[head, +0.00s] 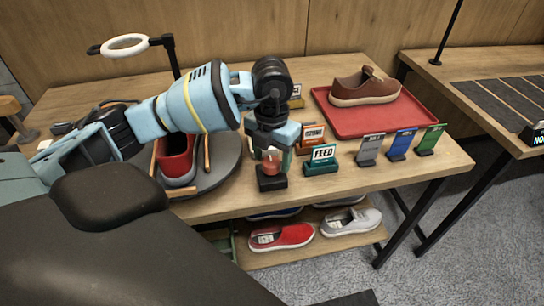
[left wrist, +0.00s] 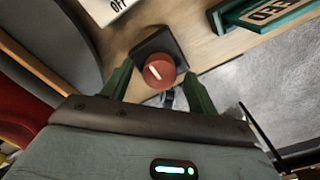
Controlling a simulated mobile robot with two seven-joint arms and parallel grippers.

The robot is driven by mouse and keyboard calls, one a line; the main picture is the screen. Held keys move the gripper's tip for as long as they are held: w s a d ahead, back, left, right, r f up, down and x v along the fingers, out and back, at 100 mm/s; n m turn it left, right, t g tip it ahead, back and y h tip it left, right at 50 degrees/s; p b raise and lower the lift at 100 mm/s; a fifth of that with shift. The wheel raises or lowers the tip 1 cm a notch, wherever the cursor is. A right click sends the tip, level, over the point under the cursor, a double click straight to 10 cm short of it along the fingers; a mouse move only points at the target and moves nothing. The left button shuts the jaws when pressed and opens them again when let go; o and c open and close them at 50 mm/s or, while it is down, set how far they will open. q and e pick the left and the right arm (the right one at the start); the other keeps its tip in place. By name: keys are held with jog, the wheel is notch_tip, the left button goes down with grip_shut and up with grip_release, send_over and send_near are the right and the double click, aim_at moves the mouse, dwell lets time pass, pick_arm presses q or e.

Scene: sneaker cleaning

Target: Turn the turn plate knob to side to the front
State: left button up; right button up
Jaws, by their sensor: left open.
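The turn plate knob (head: 271,167) is red and sits on a black base (head: 272,183) at the table's front edge. In the left wrist view the knob (left wrist: 158,71) shows a white mark on its top, slanting from upper left to lower right. My left gripper (head: 271,151) points down over the knob, with its fingers open on either side of it. Whether they touch it I cannot tell. The grey round turn plate (head: 222,178) is left of the knob, with a red sneaker (head: 178,160) on it, partly hidden by my arm. My right gripper is not in view.
Grey, blue and green cards (head: 400,144) stand farther right. A brown shoe (head: 365,88) rests on a red tray (head: 345,121) behind. A white OFF label (left wrist: 108,10) lies near the knob. Shoes are on the shelf below.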

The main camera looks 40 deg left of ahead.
pick_arm(q)
jog(key=shift+f, duration=0.3)
jog(key=c, duration=1)
